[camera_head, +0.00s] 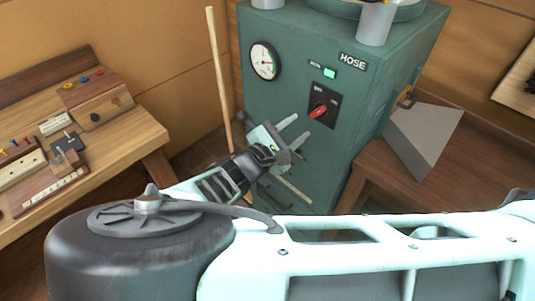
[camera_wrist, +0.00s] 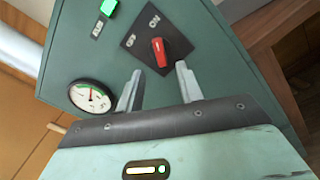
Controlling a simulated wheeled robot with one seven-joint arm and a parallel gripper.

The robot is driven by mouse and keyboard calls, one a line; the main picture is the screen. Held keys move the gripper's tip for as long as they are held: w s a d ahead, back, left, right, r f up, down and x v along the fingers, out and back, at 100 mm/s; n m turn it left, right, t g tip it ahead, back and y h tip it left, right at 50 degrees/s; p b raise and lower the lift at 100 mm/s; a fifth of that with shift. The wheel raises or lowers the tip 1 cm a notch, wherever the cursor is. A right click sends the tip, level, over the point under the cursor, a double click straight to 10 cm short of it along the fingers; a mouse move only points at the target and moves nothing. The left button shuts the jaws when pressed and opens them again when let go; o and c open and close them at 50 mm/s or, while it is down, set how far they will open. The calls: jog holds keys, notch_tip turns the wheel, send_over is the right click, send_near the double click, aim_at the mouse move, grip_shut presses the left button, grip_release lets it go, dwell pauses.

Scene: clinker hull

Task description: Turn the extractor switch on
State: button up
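The extractor is a teal cabinet (camera_head: 285,90). Its switch is a red knob (camera_head: 318,112) on a black plate (camera_head: 323,97) marked OFF at left and ON at right in the head view. In the wrist view the red knob (camera_wrist: 158,52) stands slanted on the plate; I cannot tell for certain which label it points to. A small green lamp (camera_head: 329,73) beside a RUN label is lit. My gripper (camera_head: 302,126) is open and empty, just in front of and below the knob. In the wrist view the knob shows beyond the gap between the fingertips (camera_wrist: 160,68), apparently untouched.
A round gauge (camera_head: 264,61) is on the cabinet's upper left. A wooden pole (camera_head: 219,80) leans left of the cabinet. A workbench (camera_head: 130,140) with tools stands at left. A grey wedge-shaped hood (camera_head: 425,132) sits on a wooden bench at right.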

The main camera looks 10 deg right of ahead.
jog(key=b+v, duration=0.2)
jog(key=v, duration=0.8)
jog(key=shift+b, duration=0.3)
jog(key=shift+a, duration=0.1)
